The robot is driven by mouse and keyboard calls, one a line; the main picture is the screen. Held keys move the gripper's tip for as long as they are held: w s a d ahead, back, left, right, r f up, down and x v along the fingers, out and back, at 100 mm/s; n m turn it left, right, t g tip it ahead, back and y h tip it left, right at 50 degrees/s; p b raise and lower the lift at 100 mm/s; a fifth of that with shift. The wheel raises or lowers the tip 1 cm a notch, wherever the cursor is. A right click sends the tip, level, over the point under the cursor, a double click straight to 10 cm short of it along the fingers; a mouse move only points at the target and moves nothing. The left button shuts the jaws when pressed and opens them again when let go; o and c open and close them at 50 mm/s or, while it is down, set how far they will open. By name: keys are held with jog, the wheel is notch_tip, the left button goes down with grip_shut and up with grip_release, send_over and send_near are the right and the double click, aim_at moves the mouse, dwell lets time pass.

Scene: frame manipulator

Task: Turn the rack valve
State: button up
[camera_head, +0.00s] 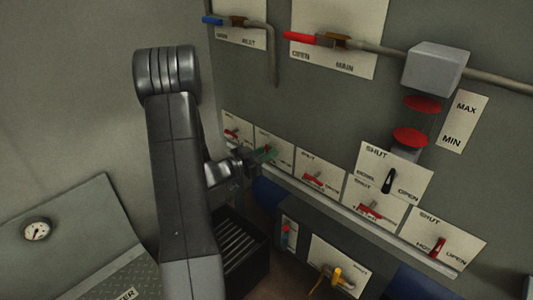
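A row of small valves on white plates runs along the rail low on the wall. A green handle (265,155) is on the second plate from the left, right at my gripper (252,158). I cannot tell whether the fingers touch it or are closed around it. Beside it are a red handle (232,133) to the left and red handles (314,181) and (369,210) to the right. I cannot read a "rack" label on any plate. My arm reaches in from the left, and the gripper partly covers the green handle's plate.
A black-handled valve (387,181) and a red-handled valve (438,246) are at right. Above are a blue lever (212,20), a red lever (299,39) and red knobs (409,137). A yellow valve (337,277) is below. A slatted dark box (240,250) stands under my gripper.

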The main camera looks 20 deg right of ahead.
jog(key=shift+c, duration=0.2)
grip_shut()
jog(key=shift+m, duration=0.3)
jog(key=m+b, duration=0.2)
jog(key=m, duration=0.1)
jog(key=shift+s+f+y+b, duration=0.1)
jog(key=shift+f+y+b, duration=0.05)
jog(key=shift+y+b, duration=0.25)
jog(key=m+b, duration=0.2)
jog(key=m, duration=0.2)
jog(key=shift+s+f+t+y+b, duration=0.1)
jog(key=shift+t+y+b, duration=0.2)
jog(key=shift+y, duration=0.1)
jog(key=m+t+b, duration=0.1)
jog(key=m+b, duration=0.2)
jog(key=m, duration=0.1)
jog(key=shift+s+d+f+y, duration=0.1)
jog(key=shift+f+y, duration=0.05)
jog(key=shift+y, duration=0.25)
jog(key=m+t+b, duration=0.1)
jog(key=m+b, duration=0.3)
jog(key=shift+y, duration=0.3)
